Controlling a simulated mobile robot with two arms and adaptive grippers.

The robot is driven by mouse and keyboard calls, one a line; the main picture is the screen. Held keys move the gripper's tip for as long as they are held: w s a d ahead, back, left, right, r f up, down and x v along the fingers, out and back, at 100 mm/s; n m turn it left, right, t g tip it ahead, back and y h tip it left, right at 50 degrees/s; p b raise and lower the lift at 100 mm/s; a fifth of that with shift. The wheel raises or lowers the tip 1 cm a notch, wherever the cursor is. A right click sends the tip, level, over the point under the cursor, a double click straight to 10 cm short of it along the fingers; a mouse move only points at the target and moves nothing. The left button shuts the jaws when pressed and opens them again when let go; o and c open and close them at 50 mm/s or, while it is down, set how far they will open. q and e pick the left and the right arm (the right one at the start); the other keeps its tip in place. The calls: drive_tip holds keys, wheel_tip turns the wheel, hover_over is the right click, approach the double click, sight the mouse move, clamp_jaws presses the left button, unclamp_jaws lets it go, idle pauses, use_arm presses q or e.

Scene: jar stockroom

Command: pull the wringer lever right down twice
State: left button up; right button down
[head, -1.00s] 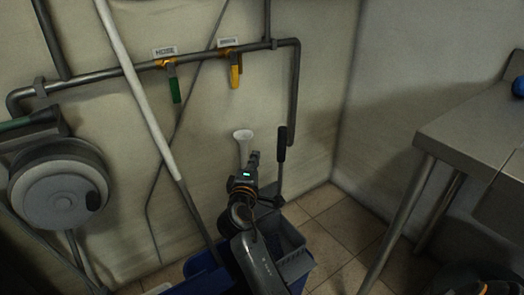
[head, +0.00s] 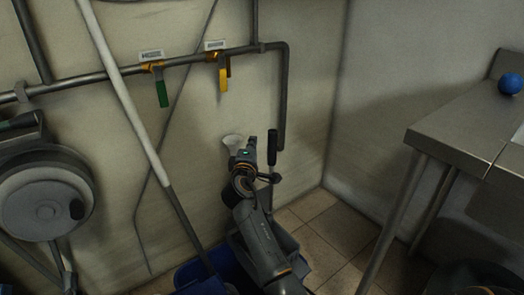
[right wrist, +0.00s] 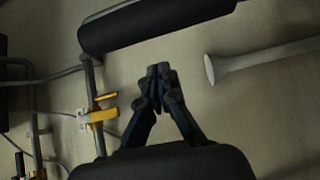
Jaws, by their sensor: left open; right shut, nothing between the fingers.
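The wringer lever is upright, with a black grip (head: 272,147) on a thin rod above the grey wringer (head: 287,242) on the blue bucket (head: 193,272). My right gripper (head: 250,143) is just left of the grip in the head view, its fingers pointing up. In the right wrist view, its fingers (right wrist: 160,75) are together and empty, and the black grip (right wrist: 155,22) crosses the top of the picture, apart from the fingertips. My arm hides part of the wringer and bucket. My left gripper is not in view.
A pale flared piece (head: 233,141) stands behind my gripper. A white-and-dark pole (head: 125,95) leans at the left, near a hose reel (head: 45,200). Wall pipes carry green and yellow valve handles (head: 223,78). A steel table (head: 455,130) is right; tiled floor (head: 335,230) between is clear.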

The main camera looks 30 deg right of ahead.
drive_tip(key=shift+s+d, duration=0.45)
drive_tip(key=shift+s, duration=0.3)
drive_tip(key=shift+s+d, duration=0.4)
drive_tip(key=shift+s, duration=0.35)
drive_tip(key=shift+s+f, duration=0.1)
